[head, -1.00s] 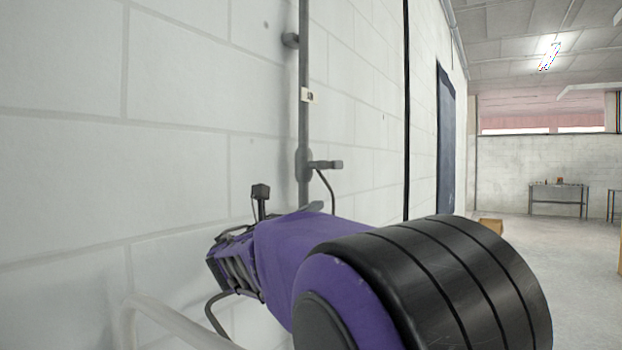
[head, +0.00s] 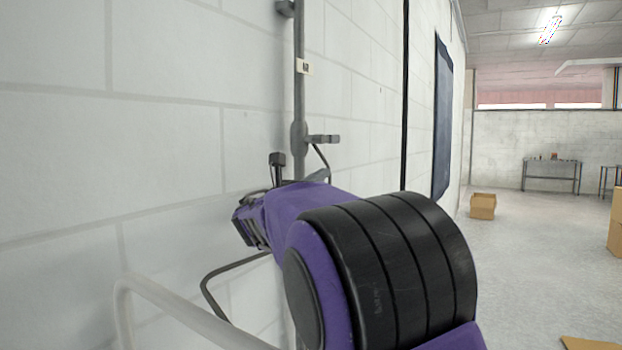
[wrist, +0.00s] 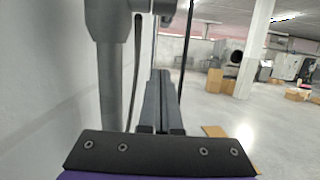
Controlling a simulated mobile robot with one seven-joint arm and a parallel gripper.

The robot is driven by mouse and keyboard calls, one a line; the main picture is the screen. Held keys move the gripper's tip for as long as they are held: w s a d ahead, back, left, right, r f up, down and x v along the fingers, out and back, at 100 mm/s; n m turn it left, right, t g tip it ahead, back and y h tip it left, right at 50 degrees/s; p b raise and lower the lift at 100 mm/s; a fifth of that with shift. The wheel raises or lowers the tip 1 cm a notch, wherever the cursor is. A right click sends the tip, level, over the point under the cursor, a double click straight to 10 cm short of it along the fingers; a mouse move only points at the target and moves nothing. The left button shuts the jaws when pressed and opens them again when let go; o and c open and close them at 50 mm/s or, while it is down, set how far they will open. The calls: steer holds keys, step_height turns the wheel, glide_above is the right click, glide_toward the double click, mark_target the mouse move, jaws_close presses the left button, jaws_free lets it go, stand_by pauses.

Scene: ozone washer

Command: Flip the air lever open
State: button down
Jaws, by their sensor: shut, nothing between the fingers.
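A grey vertical pipe (head: 299,90) runs up the white block wall, with a short grey lever-like handle (head: 322,139) sticking out to the right from its fitting. I cannot tell for certain that this is the air lever. In the wrist view the pipe (wrist: 110,80) stands large to the left of my gripper (wrist: 161,75), and part of a dark fitting (wrist: 152,5) shows at the top edge. My gripper's dark fingers are together, with nothing between them, beside the pipe.
A thin dark hose hangs from the fitting, close to the pipe. A pale tube rail (head: 180,310) crosses the lower left. A cardboard box (head: 482,206) stands on the floor, and a table (head: 552,172) is at the far wall. The floor to the right is mostly open.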

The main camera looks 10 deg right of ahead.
mark_target(329, 141)
steer(key=w+r, duration=0.1)
steer(key=w+d+r+p, duration=0.1)
steer(key=r, duration=0.1)
steer(key=d+r, duration=0.1)
steer(key=r, duration=0.1)
steer(key=shift+w, duration=0.4)
steer(key=shift+f+b, duration=0.2)
steer(key=shift+b, duration=0.2)
steer(key=shift+w+d+r+t+h+b, duration=0.15)
steer(key=shift+t+h+b, duration=0.2)
steer(key=shift+b, duration=0.45)
steer(key=shift+w+r+t+h+b, duration=0.2)
steer(key=shift+t+b, duration=0.25)
steer(key=shift+b, duration=0.35)
steer(key=shift+w+d+r+t+h+b, duration=0.15)
steer(key=shift+r+t+h, duration=0.1)
steer(key=shift+r, duration=0.35)
steer(key=shift+s+d+r+t+h+b, duration=0.15)
steer(key=shift+r+t+h, duration=0.1)
steer(key=shift+r, duration=0.3)
steer(key=shift+w+a+r, duration=0.1)
steer(key=shift+w, duration=0.05)
